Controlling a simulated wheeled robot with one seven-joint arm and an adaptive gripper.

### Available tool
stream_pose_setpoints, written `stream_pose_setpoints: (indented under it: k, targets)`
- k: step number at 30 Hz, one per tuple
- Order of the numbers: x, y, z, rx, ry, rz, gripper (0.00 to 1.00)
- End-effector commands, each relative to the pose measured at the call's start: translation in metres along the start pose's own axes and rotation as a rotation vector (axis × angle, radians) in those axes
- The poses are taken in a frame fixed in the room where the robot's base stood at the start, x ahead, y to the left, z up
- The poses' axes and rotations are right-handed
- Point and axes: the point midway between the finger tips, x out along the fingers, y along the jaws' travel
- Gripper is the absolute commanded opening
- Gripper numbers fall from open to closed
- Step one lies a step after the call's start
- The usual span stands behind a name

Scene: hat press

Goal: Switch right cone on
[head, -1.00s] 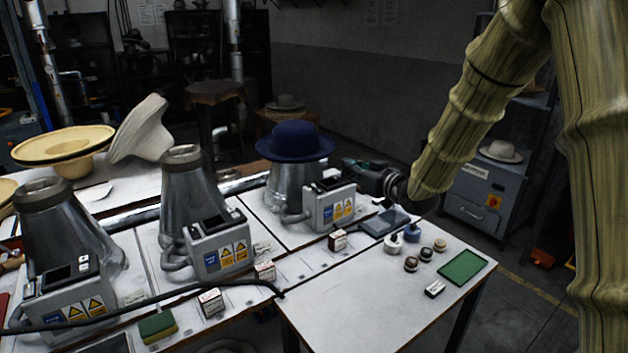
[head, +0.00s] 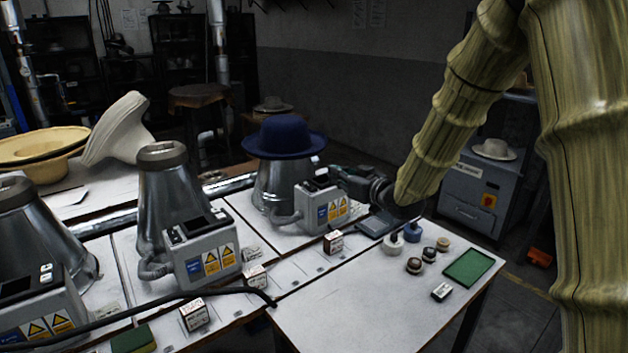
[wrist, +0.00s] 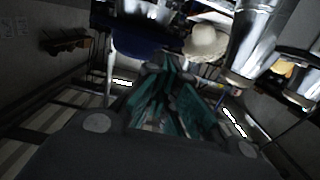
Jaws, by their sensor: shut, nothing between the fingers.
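The right cone (head: 273,187) is a metal cone with a dark blue felt hat (head: 285,138) on top. Its grey control box (head: 313,210) has blue and yellow labels on the front and dark controls on top. My gripper (head: 334,173) has teal fingers and is at the upper right edge of this box. I cannot tell whether the fingertips touch the box, and they partly hide its top. The wrist view also shows my gripper (wrist: 165,88), with the fingers together and empty. The switch's state is too small to tell.
The middle cone (head: 170,200) and the left cone (head: 35,235) stand to the left with their own boxes. A black cable (head: 200,293) crosses the table front. Small jars, a grey pad (head: 377,224) and a green tray (head: 468,268) lie at right.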

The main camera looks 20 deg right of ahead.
Motion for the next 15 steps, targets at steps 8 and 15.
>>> stream_pose_setpoints:
  k: [8, 15]
  targets:
    - [0.021, 0.0, 0.0, -0.001, -0.001, -0.001, 0.0]
    - [0.06, 0.0, -0.001, -0.002, 0.0, -0.001, 0.0]
